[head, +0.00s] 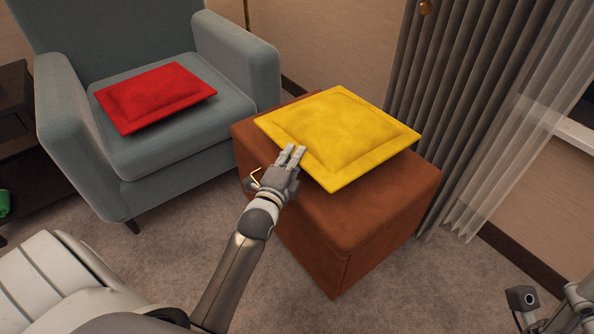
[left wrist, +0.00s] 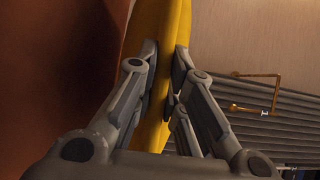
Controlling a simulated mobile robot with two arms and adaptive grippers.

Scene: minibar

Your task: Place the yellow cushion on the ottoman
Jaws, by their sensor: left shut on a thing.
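The yellow cushion (head: 338,132) is square with a flat border. My left gripper (head: 291,157) is shut on its near left edge. In the left wrist view, the fingers (left wrist: 168,88) pinch the yellow cushion (left wrist: 160,30) from both sides. The brown ottoman (head: 345,230) is directly under the cushion in the head view. The cushion appears held slightly above its top; whether any part touches is hidden. My right gripper (head: 545,310) shows only partly, at the lower right corner, and its fingers cannot be made out.
A grey-blue armchair (head: 160,165) stands left of the ottoman, with a red cushion (head: 155,97) on its seat. Grey curtains (head: 440,90) hang behind and right of the ottoman. A dark shelf (head: 15,120) is at the left edge. Carpet (head: 165,250) is clear in front.

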